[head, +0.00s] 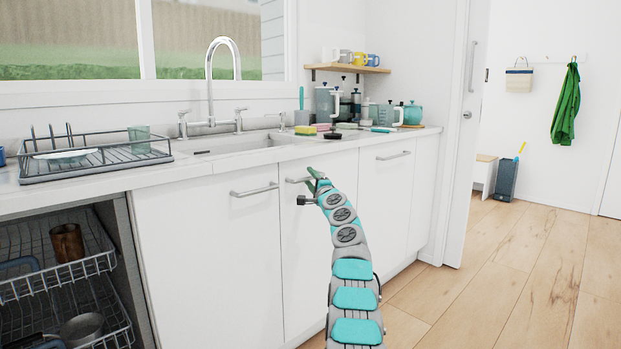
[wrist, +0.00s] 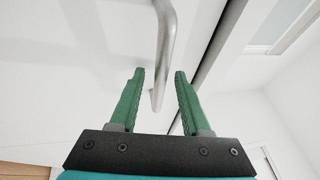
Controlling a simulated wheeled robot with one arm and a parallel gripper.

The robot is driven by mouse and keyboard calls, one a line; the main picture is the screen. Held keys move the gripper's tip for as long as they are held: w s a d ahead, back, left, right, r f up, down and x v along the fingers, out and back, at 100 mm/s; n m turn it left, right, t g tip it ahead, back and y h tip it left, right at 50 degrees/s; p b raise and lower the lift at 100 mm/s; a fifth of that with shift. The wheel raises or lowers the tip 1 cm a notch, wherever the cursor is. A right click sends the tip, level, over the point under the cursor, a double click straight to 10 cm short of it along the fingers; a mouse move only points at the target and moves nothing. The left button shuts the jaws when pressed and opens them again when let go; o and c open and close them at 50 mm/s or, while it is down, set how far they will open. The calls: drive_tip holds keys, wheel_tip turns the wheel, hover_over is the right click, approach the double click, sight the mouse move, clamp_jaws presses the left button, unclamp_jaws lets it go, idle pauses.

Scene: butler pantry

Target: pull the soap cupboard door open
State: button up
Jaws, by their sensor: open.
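The white cupboard door (head: 302,250) in front of my gripper is under the counter, right of the sink's middle, and looks shut. I cannot tell from any label that it is the soap cupboard. Its grey bar handle (head: 297,180) is partly hidden by my gripper in the head view. My gripper (head: 315,178) is at the handle's right part, with green fingers. In the wrist view, my gripper (wrist: 160,73) is open, and the handle's end (wrist: 166,45) lies between the two fingers, with gaps on both sides.
Another door with a bar handle (head: 254,190) is on the left, and one with a handle (head: 393,155) on the right. An open dishwasher (head: 122,265) with racks stands at far left. Sponges and brushes lie on the counter (head: 300,147). The wooden floor (head: 500,270) at right is clear.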

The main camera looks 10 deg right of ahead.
drive_tip(key=shift+c, duration=0.4)
clamp_jaws()
drive_tip(key=shift+f, duration=0.1)
idle(1.0)
